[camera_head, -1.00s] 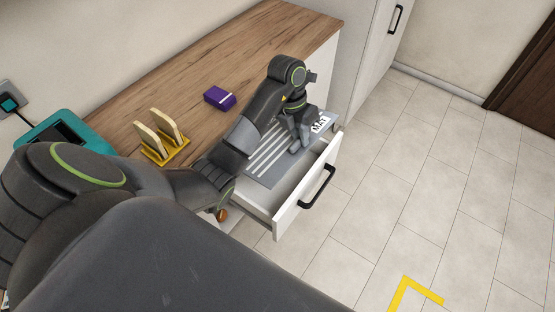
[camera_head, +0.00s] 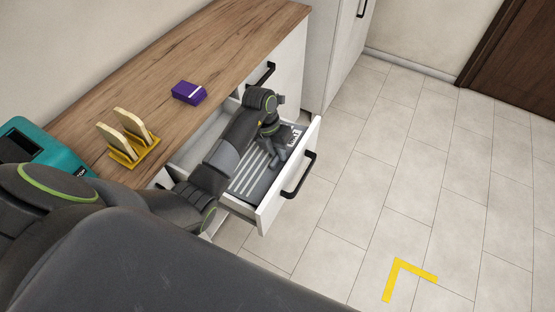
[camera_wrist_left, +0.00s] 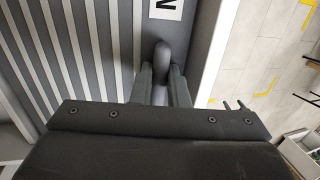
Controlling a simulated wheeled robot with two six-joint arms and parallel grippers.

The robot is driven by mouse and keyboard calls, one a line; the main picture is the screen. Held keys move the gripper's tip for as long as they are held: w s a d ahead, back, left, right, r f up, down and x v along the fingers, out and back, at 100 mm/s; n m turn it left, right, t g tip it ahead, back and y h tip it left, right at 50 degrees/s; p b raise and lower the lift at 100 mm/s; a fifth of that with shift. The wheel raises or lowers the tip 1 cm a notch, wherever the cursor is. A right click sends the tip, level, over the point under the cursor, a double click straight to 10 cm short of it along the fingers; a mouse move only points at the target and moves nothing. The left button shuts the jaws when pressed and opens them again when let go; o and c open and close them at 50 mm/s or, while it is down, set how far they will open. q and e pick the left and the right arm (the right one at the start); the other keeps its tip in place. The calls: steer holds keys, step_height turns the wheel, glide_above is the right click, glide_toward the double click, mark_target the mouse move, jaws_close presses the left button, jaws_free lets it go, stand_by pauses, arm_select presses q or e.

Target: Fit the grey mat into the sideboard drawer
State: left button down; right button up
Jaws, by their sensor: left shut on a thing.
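The grey mat (camera_head: 246,187), with white stripes and a white "MAT" label, lies within the open sideboard drawer (camera_head: 292,189), just behind its white front. Whether it rests flat on the drawer's floor, I cannot tell. The mat also fills the left of the left wrist view (camera_wrist_left: 95,45), with the drawer front's inner side along its right. My left gripper (camera_head: 277,160) reaches down over the mat near its front edge. In the left wrist view its fingers (camera_wrist_left: 162,80) are shut on a grey rounded grip of the mat. My arm hides part of the mat and drawer. My right gripper is not in view.
The wooden sideboard top (camera_head: 215,50) holds a purple box (camera_head: 188,93), a yellow rack (camera_head: 133,153) with two boards, and a teal device (camera_head: 38,145). The tiled floor (camera_head: 390,170) in front is clear apart from a yellow corner mark (camera_head: 402,272).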

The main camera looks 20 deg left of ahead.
arm_select(q)
steer(key=x, duration=0.2)
steer(key=a+x, duration=0.1)
steer(key=x, duration=0.1)
steer(key=shift+f, duration=0.15)
steer(key=shift+f, duration=0.2)
steer(key=c, duration=1.4)
jaws_free()
steer(key=shift+r, duration=0.1)
